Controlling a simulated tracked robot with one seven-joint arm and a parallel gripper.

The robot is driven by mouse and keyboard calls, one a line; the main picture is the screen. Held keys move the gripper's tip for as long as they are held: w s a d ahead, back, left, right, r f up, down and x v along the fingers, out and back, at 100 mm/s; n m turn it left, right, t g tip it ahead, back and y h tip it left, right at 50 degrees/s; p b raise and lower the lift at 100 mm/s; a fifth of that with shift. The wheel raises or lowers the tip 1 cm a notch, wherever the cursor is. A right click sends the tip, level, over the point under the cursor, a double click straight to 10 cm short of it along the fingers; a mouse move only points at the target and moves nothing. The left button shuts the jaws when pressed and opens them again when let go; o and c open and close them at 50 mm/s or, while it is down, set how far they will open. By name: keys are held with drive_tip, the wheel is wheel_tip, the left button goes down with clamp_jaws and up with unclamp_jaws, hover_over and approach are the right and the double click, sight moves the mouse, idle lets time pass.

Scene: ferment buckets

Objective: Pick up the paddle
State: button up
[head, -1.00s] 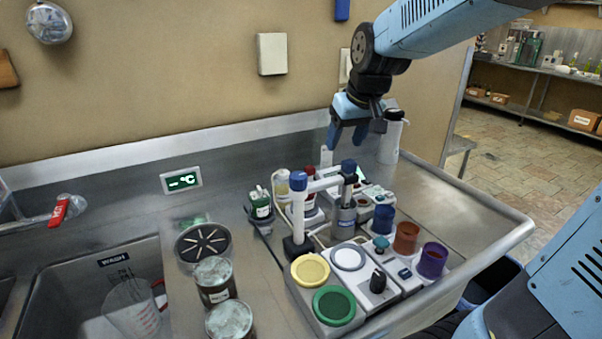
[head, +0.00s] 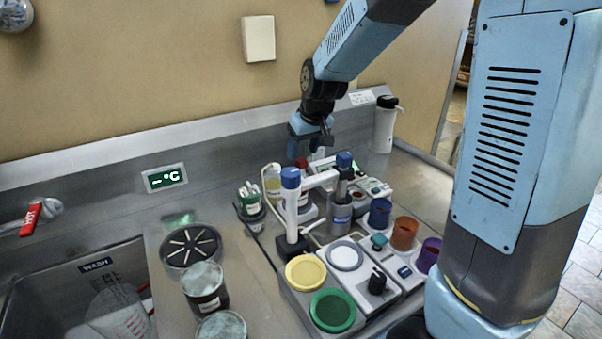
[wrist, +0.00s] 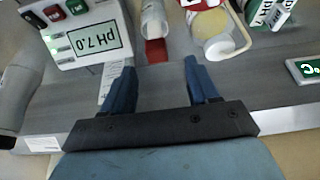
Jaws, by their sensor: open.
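I cannot make out a paddle for sure in either view. My gripper (head: 309,148) is open and empty. It hangs near the back wall, above the far end of the bench equipment. In the wrist view its two blue fingers (wrist: 160,72) point at the bench, spread apart with nothing between them.
A blue-capped white stand (head: 292,205) rises close in front of the gripper. Coloured cups, including an orange one (head: 404,234), line the right side. A sink (head: 60,290) with a jug is at the left.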

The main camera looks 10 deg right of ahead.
sight(302, 160)
drive_tip(key=shift+d+x, duration=0.15)
drive_tip(key=shift+x, duration=1.35)
drive_tip(key=shift+d+x, duration=0.1)
drive_tip(key=shift+x, duration=1.35)
drive_tip(key=shift+s+f, duration=0.1)
drive_tip(key=shift+s, duration=0.05)
drive_tip(key=c, duration=1)
